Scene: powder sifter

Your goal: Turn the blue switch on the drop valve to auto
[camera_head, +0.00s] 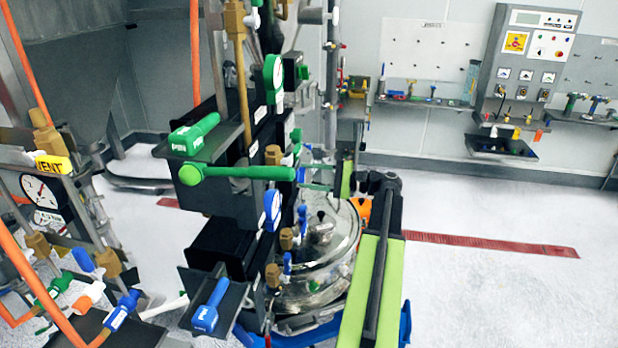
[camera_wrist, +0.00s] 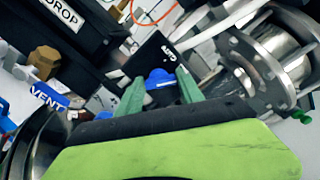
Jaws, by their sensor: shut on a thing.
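The blue switch (camera_wrist: 160,79) shows in the wrist view as a rounded blue knob in front of a black plate (camera_wrist: 146,58) with white lettering too small to read for sure. Which way the switch points is unclear.
A long green handle (camera_head: 240,172) and a green switch (camera_head: 194,134) are left of my gripper. A lower blue switch (camera_head: 210,305) sits on a black bracket. A shiny round vessel (camera_head: 325,240) stands below. The floor at right is clear.

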